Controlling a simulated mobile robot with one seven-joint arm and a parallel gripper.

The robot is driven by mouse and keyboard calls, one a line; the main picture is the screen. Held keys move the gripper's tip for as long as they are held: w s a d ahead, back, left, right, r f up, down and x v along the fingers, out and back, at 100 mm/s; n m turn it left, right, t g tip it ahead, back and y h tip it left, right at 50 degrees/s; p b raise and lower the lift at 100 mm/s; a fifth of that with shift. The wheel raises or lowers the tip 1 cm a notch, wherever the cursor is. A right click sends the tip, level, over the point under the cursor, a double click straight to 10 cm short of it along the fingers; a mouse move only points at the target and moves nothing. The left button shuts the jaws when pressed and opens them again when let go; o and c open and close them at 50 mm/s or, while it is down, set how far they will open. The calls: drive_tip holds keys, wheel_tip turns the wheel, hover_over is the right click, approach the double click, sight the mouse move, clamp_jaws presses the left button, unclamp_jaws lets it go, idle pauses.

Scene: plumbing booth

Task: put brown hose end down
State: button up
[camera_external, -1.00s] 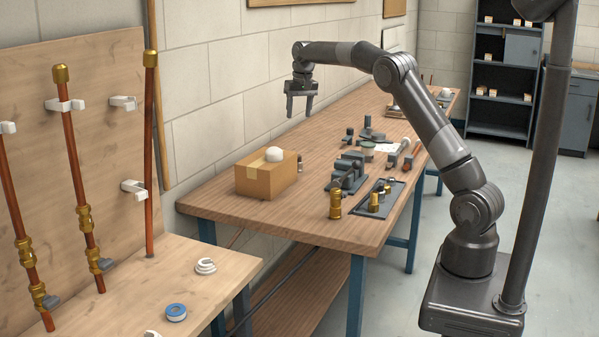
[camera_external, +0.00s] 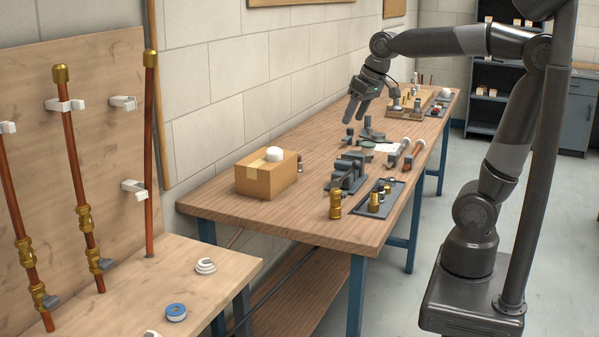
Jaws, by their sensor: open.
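My gripper (camera_external: 355,114) hangs above the back half of the long wooden workbench (camera_external: 240,212), tilted with its fingers pointing down and left. Its two dark fingers are apart, and I see nothing between them. I cannot make out a brown hose end for certain in this view. Near the bench's right edge lie small rod-like items with white and reddish-brown parts, too small to identify.
A cardboard box (camera_external: 262,181) with a white dome on top stands on the bench's near left. A dark vise-like tool (camera_external: 346,175), a brass fitting (camera_external: 335,204) and a dark tray (camera_external: 386,207) stand nearby. Copper pipes (camera_external: 77,170) line the left panel. Bare bench lies behind the box.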

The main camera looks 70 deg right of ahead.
drive_tip(key=s+a+f+n, duration=0.1)
drive_tip(key=s+a+f, duration=0.1)
drive_tip(key=s, duration=0.4)
drive_tip(key=s+a+f+n+t, duration=0.1)
drive_tip(key=s+a+f, duration=0.1)
drive_tip(key=s+f, duration=0.3)
drive_tip(key=shift+s+a+f, duration=0.25)
drive_tip(key=shift+s+a, duration=0.15)
drive_tip(key=shift+s, duration=0.25)
